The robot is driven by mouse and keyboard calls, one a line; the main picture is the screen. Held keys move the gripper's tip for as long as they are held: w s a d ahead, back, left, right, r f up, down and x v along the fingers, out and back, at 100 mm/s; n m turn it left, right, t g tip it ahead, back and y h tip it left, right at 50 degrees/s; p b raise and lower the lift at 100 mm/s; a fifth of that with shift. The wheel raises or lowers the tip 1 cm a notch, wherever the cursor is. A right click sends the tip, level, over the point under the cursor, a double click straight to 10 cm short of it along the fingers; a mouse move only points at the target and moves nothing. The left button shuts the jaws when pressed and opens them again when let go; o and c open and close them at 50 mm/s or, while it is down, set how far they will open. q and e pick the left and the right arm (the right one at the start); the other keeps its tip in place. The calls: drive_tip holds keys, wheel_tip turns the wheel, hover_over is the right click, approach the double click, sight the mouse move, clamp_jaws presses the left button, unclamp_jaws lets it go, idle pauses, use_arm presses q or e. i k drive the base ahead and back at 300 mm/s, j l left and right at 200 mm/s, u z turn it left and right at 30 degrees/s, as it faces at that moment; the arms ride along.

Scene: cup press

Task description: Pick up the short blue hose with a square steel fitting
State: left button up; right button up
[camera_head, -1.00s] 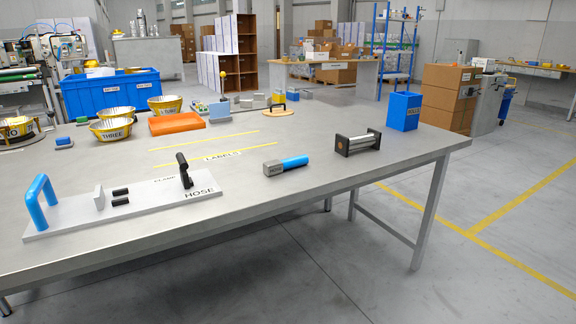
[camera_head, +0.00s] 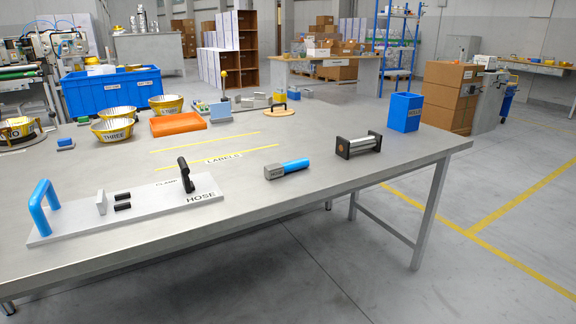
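The short blue hose (camera_head: 296,164) lies on the grey table, near its front edge and right of the middle of the view. Its square steel fitting (camera_head: 274,172) is at its left end. The hose points right and slightly away. Nothing touches it. Neither of my grippers shows in the head view.
The clamp plate marked HOSE (camera_head: 150,209), with a blue handle and black lever, lies left of the hose. A black-ended roller device (camera_head: 358,145) and a blue bin (camera_head: 405,112) stand to the right. Bowls (camera_head: 112,130) and an orange tray (camera_head: 178,124) sit farther back. Table around the hose is clear.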

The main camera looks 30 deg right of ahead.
sight(276, 170)
drive_tip(key=i+l+z, duration=0.15)
drive_tip(key=i+l, duration=0.2)
drive_tip(key=i+l+z, duration=0.15)
drive_tip(key=i+l, duration=0.15)
drive_tip(key=i, duration=0.25)
